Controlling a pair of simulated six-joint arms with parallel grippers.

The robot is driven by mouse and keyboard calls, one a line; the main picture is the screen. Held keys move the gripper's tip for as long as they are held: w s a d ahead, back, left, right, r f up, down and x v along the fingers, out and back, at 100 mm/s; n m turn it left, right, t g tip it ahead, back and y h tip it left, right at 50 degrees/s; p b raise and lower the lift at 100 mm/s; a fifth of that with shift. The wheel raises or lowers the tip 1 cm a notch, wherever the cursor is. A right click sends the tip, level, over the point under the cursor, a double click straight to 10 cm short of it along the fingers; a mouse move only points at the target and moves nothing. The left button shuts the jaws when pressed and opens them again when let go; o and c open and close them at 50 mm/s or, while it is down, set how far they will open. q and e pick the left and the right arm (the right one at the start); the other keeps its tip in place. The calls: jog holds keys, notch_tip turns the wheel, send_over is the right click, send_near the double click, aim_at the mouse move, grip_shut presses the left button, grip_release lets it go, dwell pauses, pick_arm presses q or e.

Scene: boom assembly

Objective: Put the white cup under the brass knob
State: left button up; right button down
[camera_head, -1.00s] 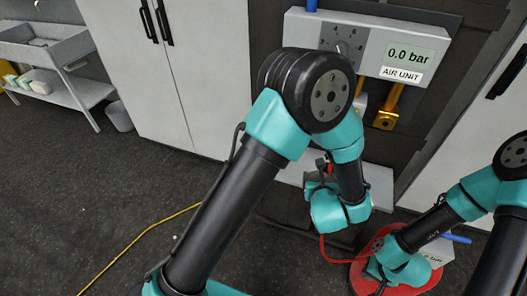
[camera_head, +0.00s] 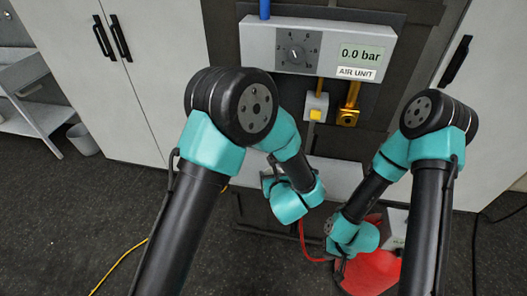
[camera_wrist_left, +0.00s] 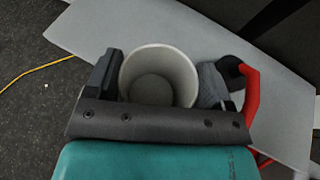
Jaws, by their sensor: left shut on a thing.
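The white cup (camera_wrist_left: 160,78) is upright, seen from above into its empty inside in the left wrist view. My left gripper (camera_wrist_left: 160,84) is shut on it, one finger on each side. In the head view my left arm hides the cup and most of that gripper. A brass fitting with a round knob (camera_head: 347,117) hangs on a brass pipe under the air unit, up and right of my left wrist.
The grey air unit (camera_head: 317,47) reads 0.0 bar and has a dial. A pale grey shelf (camera_wrist_left: 215,50) lies below the cup in the left wrist view. A red curved part (camera_wrist_left: 251,92) is close to the right finger. The red disc (camera_head: 375,272) is on the floor.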

pick_arm(q)
jog(key=w+a, duration=0.1)
jog(key=w, duration=0.7)
jog(key=w+a, duration=0.1)
jog(key=w, duration=0.4)
jog(key=shift+a, duration=0.3)
jog(key=shift+w+a, duration=0.1)
jog(key=shift+w, duration=0.3)
jog(key=w, duration=0.2)
jog(key=shift+w+a, duration=0.25)
jog(key=shift+w, duration=0.05)
jog(key=shift+s+f, duration=0.1)
jog(key=shift+f, duration=0.65)
jog(key=shift+f, duration=0.1)
jog(key=o, duration=0.9)
